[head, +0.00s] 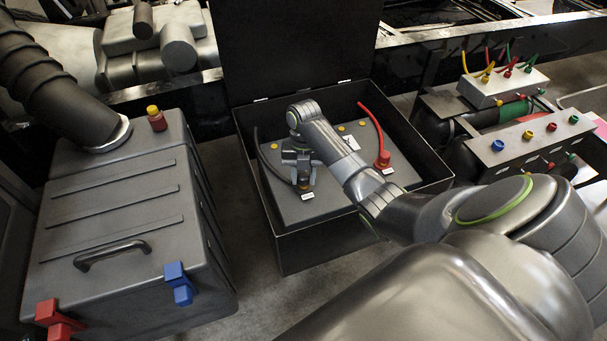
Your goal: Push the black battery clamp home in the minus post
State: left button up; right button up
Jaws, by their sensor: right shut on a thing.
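The grey battery (340,198) sits inside an open black box. My right gripper (302,179) points down over the front left part of the battery top, shut on the black battery clamp (304,187). Only a small part of the clamp shows under the fingers. The black cable (264,157) curves along the box's left side toward it. The minus post is hidden under the clamp and fingers, so I cannot tell how far the clamp sits on it. A red clamp (383,159) with a red cable stands on the battery's right side. My left gripper is not in view.
The black box (290,246) has raised walls around the battery, and its lid (290,45) stands open behind. A grey case (115,235) with a handle stands at left. A valve block (530,145) with coloured fittings is at right.

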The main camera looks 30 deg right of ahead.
aim_at(303, 175)
jog(key=shift+f+b, duration=0.3)
jog(key=shift+f, duration=0.2)
dwell(0.4)
jog(key=o, duration=1)
jog(key=r, duration=0.5)
jog(key=shift+w+d+b, duration=0.25)
jog(key=shift+w+b, duration=0.05)
jog(key=shift+w, duration=0.1)
notch_tip(303, 175, up, 2)
jog(key=shift+d+r+p, duration=0.1)
jog(key=shift+r+p, duration=0.1)
jog(key=shift+p, duration=0.4)
notch_tip(303, 175, up, 10)
jog(key=w+p, duration=0.1)
jog(key=p, duration=0.7)
jog(key=shift+w+d+p, duration=0.15)
jog(key=shift+d+p, duration=0.15)
jog(key=shift+d, duration=0.1)
jog(key=shift+f, duration=0.1)
